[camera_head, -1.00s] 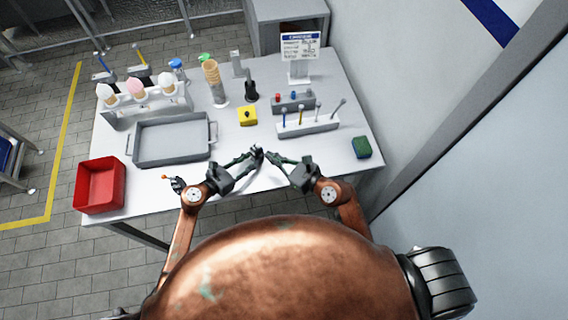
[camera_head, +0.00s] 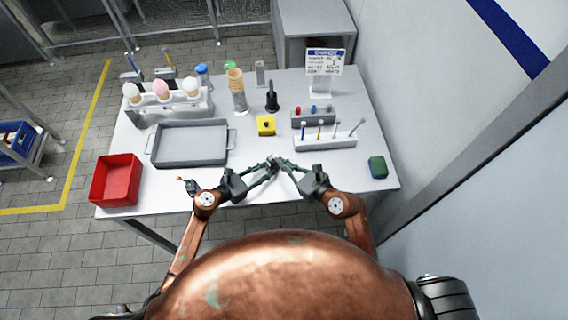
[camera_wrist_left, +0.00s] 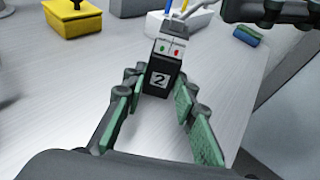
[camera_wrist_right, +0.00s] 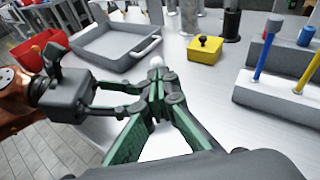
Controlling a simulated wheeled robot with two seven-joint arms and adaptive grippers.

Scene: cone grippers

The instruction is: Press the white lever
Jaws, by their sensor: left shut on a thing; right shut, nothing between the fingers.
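A low block (camera_head: 318,146) at the table's right holds a row of upright levers. The white lever (camera_head: 336,131) seems to be the third, right of a blue and a yellow one; it is too small to be sure. My left gripper (camera_wrist_left: 158,100) is shut on a small dark box (camera_wrist_left: 160,80) marked "2", with a light panel bearing a red and a green dot. My right gripper (camera_wrist_right: 155,88) is shut and empty. In the head view both grippers meet low at the front middle, apart from the block.
Behind the grippers stands a yellow box (camera_head: 266,127) with a black knob. A grey tray (camera_head: 190,160) and a red bin (camera_head: 116,181) are to the left. A button block (camera_head: 313,117) stands behind the levers. A green sponge (camera_head: 377,167) lies at right.

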